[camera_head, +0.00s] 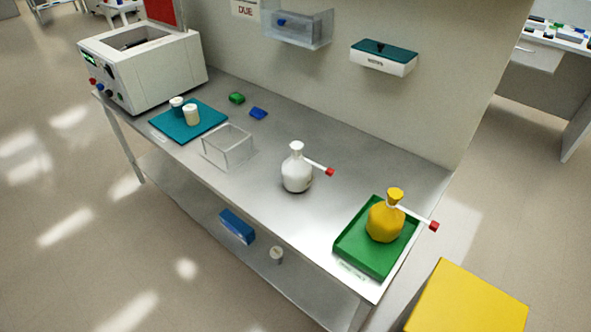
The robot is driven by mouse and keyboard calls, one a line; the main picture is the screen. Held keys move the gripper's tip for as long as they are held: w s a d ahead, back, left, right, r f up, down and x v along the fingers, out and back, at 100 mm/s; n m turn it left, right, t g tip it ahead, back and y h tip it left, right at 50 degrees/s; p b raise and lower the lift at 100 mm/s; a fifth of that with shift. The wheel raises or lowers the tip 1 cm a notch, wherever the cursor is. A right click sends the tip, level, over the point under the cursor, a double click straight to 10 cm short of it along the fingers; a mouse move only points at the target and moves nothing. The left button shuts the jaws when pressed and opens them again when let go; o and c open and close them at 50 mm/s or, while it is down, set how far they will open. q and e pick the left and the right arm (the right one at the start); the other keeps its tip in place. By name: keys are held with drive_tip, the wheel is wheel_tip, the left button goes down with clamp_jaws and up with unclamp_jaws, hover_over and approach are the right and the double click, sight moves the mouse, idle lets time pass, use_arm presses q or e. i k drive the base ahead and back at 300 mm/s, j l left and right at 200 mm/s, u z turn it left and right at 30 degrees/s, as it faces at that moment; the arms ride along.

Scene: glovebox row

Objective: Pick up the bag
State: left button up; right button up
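Two bulbous, narrow-necked things look like tied bags or flasks; I cannot tell which. The white one (297,174) stands upright on the steel bench, right of its middle. The yellow one (383,223) stands upright in a green tray (352,254) at the bench's near right end. Each has a thin white strip or tube with a red end pointing right. Nothing else in view is clearly a bag. Neither of my grippers is in view.
The steel bench (266,205) stands against a wall. It also holds a clear open box (228,147), a teal tray (207,126) with two pale jars, green and blue blocks, and a white machine (150,70). A yellow box (466,300) stands near right.

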sight(297, 172)
drive_tip(key=i+j+z, duration=0.1)
drive_tip(key=z, duration=0.3)
drive_tip(key=j+z, duration=0.35)
drive_tip(key=i+j+z, duration=0.1)
drive_tip(key=j+z, duration=0.15)
drive_tip(key=z, duration=0.15)
